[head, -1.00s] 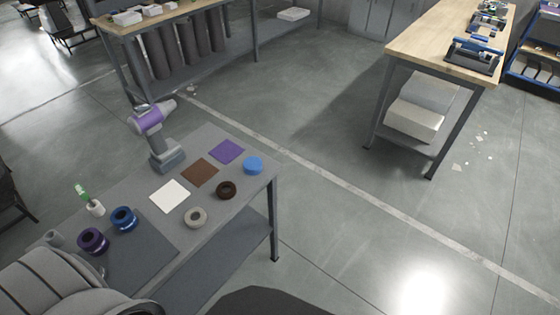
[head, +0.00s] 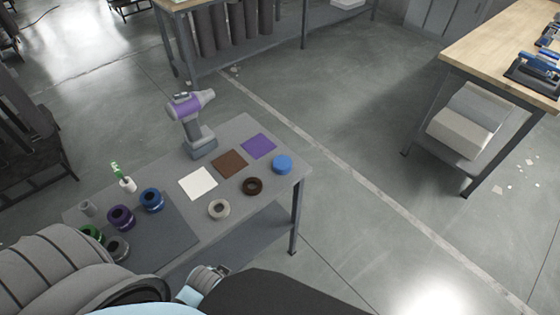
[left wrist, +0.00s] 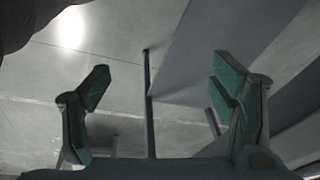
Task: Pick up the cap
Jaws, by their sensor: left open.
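A round blue piece, likely the cap (head: 282,164), lies at the far right end of the grey table (head: 225,140), beside the purple square. In the left wrist view my left gripper (left wrist: 165,85) is open, with green-padded fingers apart and nothing between them. Floor and what look like dark table parts show beyond it. The cap cannot be made out in the left wrist view. My left gripper's fingers do not show in the head view, and my right gripper is in neither view.
White (head: 198,183), brown (head: 229,163) and purple (head: 258,145) squares lie on the table. A dark brown ring (head: 252,186) and a grey ring (head: 219,209) lie nearer. A drill (head: 197,122) stands at the back. Several spools sit on a dark mat (head: 165,240).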

